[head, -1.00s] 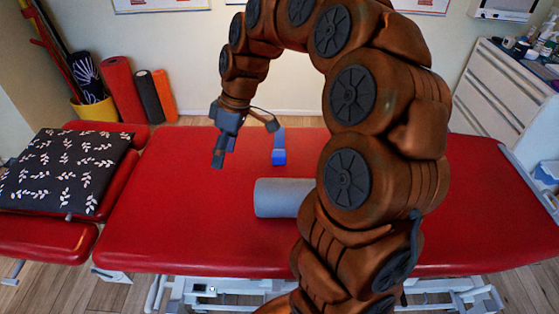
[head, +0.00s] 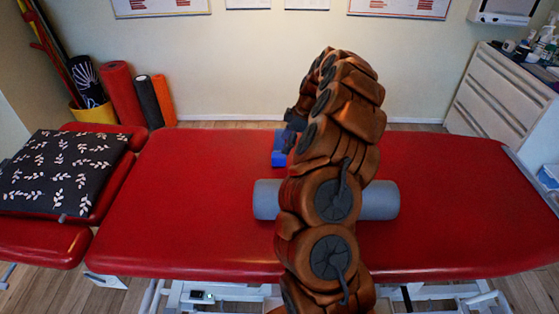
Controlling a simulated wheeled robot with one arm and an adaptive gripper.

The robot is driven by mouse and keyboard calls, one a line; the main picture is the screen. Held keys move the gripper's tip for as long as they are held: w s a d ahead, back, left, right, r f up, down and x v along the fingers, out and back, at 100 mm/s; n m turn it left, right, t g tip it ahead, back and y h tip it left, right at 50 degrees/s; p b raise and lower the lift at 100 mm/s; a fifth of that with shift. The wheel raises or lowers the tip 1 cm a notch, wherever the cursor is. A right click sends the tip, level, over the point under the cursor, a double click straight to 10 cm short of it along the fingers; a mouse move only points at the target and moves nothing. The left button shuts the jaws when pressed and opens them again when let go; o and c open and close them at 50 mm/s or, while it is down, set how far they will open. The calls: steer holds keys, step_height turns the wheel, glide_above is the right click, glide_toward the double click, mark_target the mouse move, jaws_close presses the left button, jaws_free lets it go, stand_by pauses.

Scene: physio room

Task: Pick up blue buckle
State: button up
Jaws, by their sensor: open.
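The blue buckle (head: 278,158) lies on the red treatment table (head: 190,190), behind the grey roller. Its right side is partly hidden by my arm and gripper. My gripper (head: 290,132) is at the buckle's right edge in the picture, mostly hidden behind my own arm. Only a dark part of it shows. It is open. I cannot tell whether it touches the buckle or hangs above it.
A grey foam roller (head: 378,200) lies across the table in front of the buckle, behind my arm. A black leaf-patterned pillow (head: 60,172) lies at the left. A white drawer cabinet (head: 500,98) stands at the right.

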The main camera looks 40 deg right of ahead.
mark_target(280, 154)
steer(key=shift+p+x, duration=1.05)
steer(key=shift+x, duration=2.7)
steer(key=shift+s+d, duration=0.1)
steer(key=shift+s, duration=0.05)
steer(key=shift+c, duration=0.2)
steer(key=c, duration=1.3)
steer(key=shift+o, duration=0.2)
